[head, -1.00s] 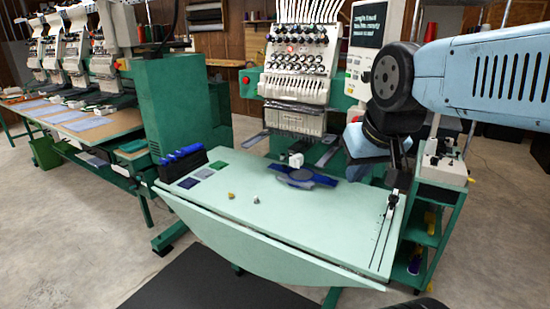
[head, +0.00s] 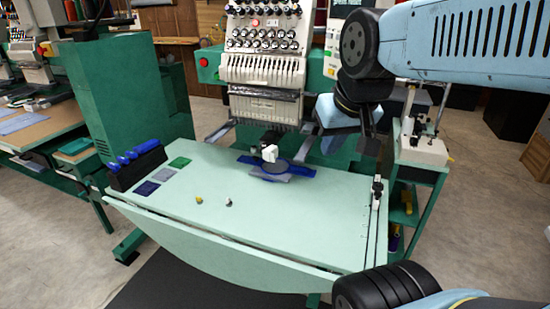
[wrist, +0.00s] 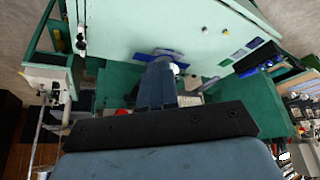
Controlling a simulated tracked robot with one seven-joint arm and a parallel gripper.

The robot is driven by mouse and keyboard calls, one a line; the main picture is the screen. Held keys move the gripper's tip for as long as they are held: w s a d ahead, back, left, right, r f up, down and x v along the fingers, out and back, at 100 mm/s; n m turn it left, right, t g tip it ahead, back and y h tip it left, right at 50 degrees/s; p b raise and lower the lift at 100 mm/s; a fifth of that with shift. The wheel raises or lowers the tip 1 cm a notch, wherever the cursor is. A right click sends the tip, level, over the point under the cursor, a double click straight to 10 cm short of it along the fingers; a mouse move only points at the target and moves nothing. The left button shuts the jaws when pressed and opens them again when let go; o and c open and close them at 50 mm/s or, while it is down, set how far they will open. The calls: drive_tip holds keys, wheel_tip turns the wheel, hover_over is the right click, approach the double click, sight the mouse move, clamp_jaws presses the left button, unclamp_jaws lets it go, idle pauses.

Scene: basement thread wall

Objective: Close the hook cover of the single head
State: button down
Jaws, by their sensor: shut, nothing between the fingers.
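The single head (head: 265,60) stands behind the pale green table, with its row of needles facing me. Below it, a small white block (head: 269,153) sits at the front end of the sewing arm, above a blue hoop (head: 275,170). I take this block to be the hook cover area; it is too small to tell how the cover stands. In the wrist view my gripper (wrist: 157,72) is shut and empty. Its fingers overlap the hoop in the picture, with the white part (wrist: 181,68) just right of the tips; the gap is unclear. The head view does not show the fingertips clearly.
The table (head: 255,215) holds two small loose pieces (head: 198,199), coloured patches and a dark rack with blue items (head: 135,162). A green side stand (head: 415,180) is at the right. A tall green cabinet (head: 140,100) is at the left. Grey floor is open at far right.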

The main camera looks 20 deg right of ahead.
drive_tip(key=w+a+f+m+g+y, duration=0.45)
drive_tip(key=w+f, duration=0.25)
drive_tip(key=f, duration=0.3)
drive_tip(key=m+t+y, duration=0.6)
drive_tip(key=m+t, duration=0.8)
drive_tip(key=m, duration=1)
approach(273, 154)
drive_tip(key=shift+g, duration=0.25)
drive_tip(key=x, duration=0.5)
drive_tip(key=shift+w+a+f, duration=0.2)
drive_tip(key=shift+w+f, duration=0.15)
drive_tip(key=shift+f, duration=0.05)
drive_tip(key=shift+d, duration=0.1)
